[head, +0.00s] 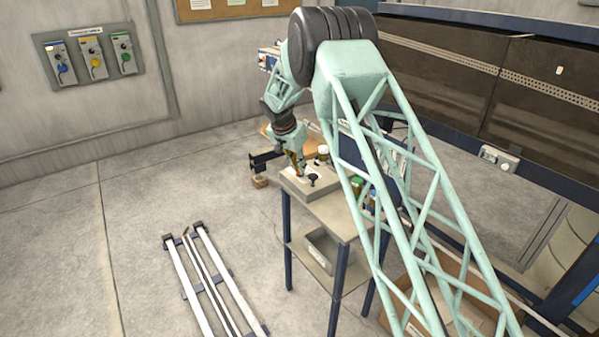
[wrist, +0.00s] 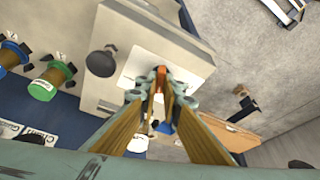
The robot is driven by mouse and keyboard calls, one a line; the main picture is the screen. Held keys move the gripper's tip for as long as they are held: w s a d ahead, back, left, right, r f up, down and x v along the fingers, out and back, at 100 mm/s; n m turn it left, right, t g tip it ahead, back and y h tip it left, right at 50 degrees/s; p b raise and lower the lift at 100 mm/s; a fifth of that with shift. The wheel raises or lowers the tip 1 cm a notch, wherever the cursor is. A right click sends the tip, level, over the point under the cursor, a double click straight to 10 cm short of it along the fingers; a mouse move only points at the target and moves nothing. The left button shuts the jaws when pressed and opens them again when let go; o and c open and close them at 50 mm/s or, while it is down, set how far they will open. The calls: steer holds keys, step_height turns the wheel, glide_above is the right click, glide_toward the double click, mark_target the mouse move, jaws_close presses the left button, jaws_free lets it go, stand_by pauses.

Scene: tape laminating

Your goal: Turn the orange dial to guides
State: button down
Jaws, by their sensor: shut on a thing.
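The orange dial (wrist: 161,75) shows as a small orange piece between my fingertips in the wrist view. My gripper (wrist: 155,90) is shut on it, with its two long fingers converging there. The dial sits at a white label plate (wrist: 135,80) on a grey box, and the plate's markings are too small to read. In the head view my gripper (head: 298,170) reaches down to the same grey box (head: 325,187) on the table. There I cannot make out the dial. Its pointing direction is not clear in either view.
A black knob (wrist: 101,62) stands on the box beside the plate. A green-capped container (wrist: 43,88) and a blue-capped one stand near the box. The table (head: 340,222) has a grey bin (head: 321,252) on its lower shelf. Long rails (head: 213,285) lie on the floor.

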steer(key=shift+a+m+g+h+b, duration=0.1)
steer(key=shift+m+g+h+b, duration=0.5)
steer(key=shift+m, duration=1.5)
steer(key=c, duration=2.8)
jaws_free()
steer(key=shift+r, duration=0.1)
steer(key=v, duration=1.1)
steer(key=shift+s+a+r, duration=0.1)
steer(key=shift+a+r, duration=0.05)
steer(key=shift+r, duration=0.15)
